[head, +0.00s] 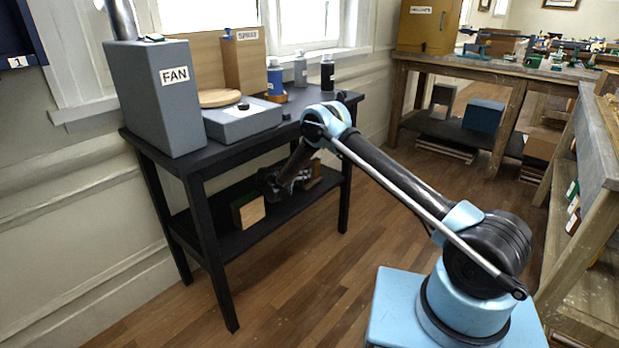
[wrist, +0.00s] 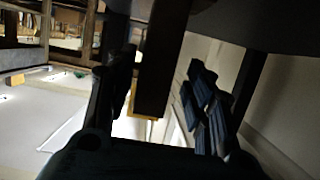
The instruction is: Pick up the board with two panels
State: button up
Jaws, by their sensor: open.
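My gripper (head: 268,184) is open over the lower shelf of the dark table, under its top. In the wrist view my gripper (wrist: 162,100) has one finger at left and a ribbed dark finger at right. A dark upright slab with a pale yellowish lower edge (wrist: 147,117) shows between the fingers, apart from the right one; contact on the left is unclear. I cannot tell whether it is the two-panel board. In the head view a wooden block with a green top (head: 249,211) stands left of my gripper. A brown piece (head: 318,177), partly hidden by my arm, is to the right.
The dark table (head: 208,165) carries a grey box labelled FAN (head: 165,100), a grey low box with a round wooden disc (head: 219,97), a wooden upright box (head: 244,62) and several bottles. Its legs and top enclose the shelf (head: 225,238). Wooden floor in front is clear.

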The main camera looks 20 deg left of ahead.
jog(key=shift+x, duration=3.1)
jog(key=shift+s+d, duration=0.1)
jog(key=shift+d, duration=0.05)
grip_shut()
